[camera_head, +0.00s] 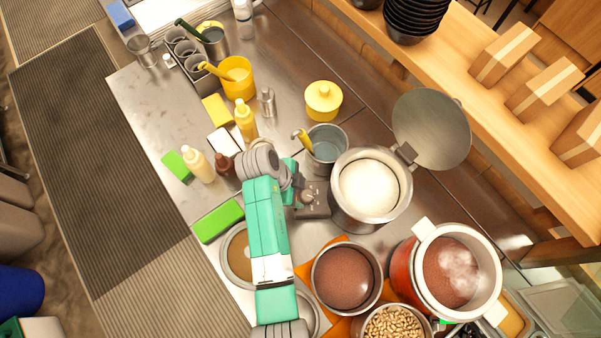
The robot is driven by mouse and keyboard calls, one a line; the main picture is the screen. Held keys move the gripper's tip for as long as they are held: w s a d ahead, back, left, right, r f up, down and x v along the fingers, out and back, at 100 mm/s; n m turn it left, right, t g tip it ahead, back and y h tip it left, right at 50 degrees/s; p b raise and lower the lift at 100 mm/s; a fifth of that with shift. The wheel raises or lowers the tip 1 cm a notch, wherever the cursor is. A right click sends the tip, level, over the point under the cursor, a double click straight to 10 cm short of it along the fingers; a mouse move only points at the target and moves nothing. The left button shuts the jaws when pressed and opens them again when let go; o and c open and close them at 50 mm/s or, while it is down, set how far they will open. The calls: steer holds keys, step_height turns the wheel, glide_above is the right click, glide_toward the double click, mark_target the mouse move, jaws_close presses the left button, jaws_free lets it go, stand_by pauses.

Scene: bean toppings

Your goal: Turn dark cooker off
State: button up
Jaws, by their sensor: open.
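My gripper (299,186) is just left of and over this panel, partly hidden by my own teal and grey arm. It is open, and I see nothing held. I cannot tell whether the fingers touch the knob.
A metal pot with a yellow-handled ladle (328,143) stands close behind the gripper. A red cooker (402,268) with a white rim steams at lower right. A pot of red-brown beans (346,277) is in front.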

mark_target(306, 195)
steer(key=x, duration=0.4)
steer(key=shift+f, duration=0.25)
steer(key=shift+w, duration=0.1)
steer(key=shift+c, duration=0.3)
steer(key=c, duration=0.9)
